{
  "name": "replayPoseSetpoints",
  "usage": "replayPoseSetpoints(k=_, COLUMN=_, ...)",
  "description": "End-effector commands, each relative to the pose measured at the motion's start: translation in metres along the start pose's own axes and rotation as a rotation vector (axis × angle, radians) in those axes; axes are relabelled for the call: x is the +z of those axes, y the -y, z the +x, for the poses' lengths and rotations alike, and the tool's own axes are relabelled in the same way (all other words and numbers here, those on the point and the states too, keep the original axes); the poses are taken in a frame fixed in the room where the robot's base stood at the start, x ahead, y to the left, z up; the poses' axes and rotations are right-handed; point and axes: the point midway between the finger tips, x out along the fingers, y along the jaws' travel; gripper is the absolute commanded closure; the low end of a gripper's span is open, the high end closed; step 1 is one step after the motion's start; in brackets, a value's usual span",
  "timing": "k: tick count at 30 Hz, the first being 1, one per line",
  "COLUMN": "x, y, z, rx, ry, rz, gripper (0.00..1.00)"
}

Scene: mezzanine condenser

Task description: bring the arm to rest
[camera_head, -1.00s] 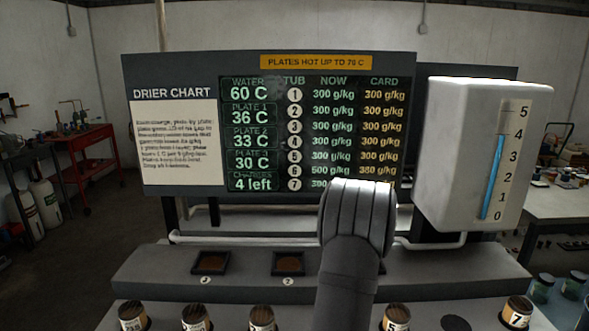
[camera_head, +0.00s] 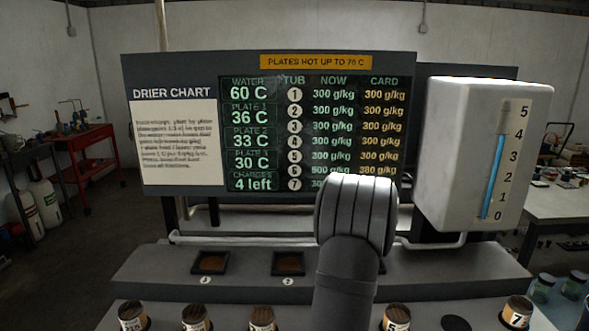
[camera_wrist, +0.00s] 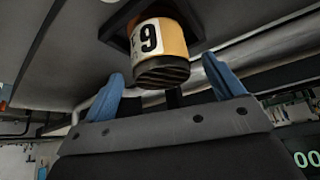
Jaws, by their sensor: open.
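My arm's dark grey wrist rises in front of the chart in the head view and hides my gripper there. In the wrist view my gripper (camera_wrist: 163,70) shows two blue fingers, spread apart with nothing held between them. A yellow-brown tub (camera_wrist: 172,42) with a dark ribbed lid lies beyond the fingertips, apart from them. Its white label reads as 9; the wrist view looks upside down, so it may be a 6. The tub stands in a dark square frame (camera_wrist: 112,30).
The drier chart board (camera_head: 172,92) stands behind my arm, with a white water gauge (camera_head: 450,150) at right. Two square plates (camera_head: 210,262) (camera_head: 289,263) show on the ledge. Several tubs (camera_head: 194,318) line the front, with an empty dark slot (camera_head: 455,323) beside tub 7 (camera_head: 516,312).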

Motion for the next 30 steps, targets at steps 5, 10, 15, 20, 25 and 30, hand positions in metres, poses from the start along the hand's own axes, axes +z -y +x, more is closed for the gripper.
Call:
replayPoseSetpoints(k=5, x=-0.001, y=0.000, z=-0.035, rx=-0.001, ry=-0.004, rz=0.000, gripper=0.14)
replayPoseSetpoints(k=10, x=-0.001, y=0.000, z=-0.067, rx=-0.001, ry=-0.004, rz=0.000, gripper=0.14)
replayPoseSetpoints(k=15, x=0.001, y=0.000, z=-0.049, rx=0.000, ry=0.005, rz=0.000, gripper=0.14)
replayPoseSetpoints(k=20, x=0.001, y=0.000, z=-0.020, rx=0.000, ry=0.003, rz=0.000, gripper=0.14)
replayPoseSetpoints(k=25, x=0.001, y=0.000, z=0.011, rx=0.000, ry=0.002, rz=0.000, gripper=0.14)
replayPoseSetpoints(k=30, x=0.001, y=0.000, z=0.041, rx=0.000, ry=0.002, rz=0.000, gripper=0.14)
